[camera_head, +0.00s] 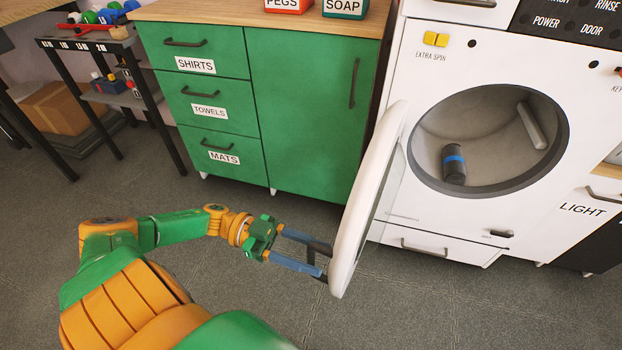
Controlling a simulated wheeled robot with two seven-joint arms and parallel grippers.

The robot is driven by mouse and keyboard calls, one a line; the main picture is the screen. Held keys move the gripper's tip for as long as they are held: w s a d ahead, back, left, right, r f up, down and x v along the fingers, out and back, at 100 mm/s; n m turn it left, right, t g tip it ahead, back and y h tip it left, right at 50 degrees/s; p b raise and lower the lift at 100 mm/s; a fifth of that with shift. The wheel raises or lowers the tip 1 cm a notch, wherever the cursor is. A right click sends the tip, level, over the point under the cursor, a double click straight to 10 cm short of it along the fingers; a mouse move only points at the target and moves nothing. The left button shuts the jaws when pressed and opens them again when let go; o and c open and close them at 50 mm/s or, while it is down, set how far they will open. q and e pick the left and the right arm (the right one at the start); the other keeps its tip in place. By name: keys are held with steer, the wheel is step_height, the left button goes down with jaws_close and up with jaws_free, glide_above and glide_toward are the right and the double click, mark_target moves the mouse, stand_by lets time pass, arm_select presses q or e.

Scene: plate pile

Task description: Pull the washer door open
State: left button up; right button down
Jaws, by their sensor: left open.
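The white washer (405,75) stands at the right. Its round door (362,205) is swung wide open toward the left, seen nearly edge-on, with its rim facing me. The dark round opening (490,140) shows the drum with a dark cylinder with a blue band (454,165) inside. My left gripper (322,262) is open, with its blue-grey fingers pointing right at the lower outer side of the door. Its fingertips are at the door's left edge; I cannot tell whether they touch it. My right gripper is not in view.
A green cabinet (310,120) with labelled drawers stands left of the washer, behind the door. A black shelf rack (90,95) and a cardboard box (58,108) are at the far left. The grey floor (420,305) in front is clear.

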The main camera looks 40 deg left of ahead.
arm_select(q)
steer(key=b+v, duration=0.1)
steer(key=v, duration=0.6)
steer(key=shift+b, duration=0.35)
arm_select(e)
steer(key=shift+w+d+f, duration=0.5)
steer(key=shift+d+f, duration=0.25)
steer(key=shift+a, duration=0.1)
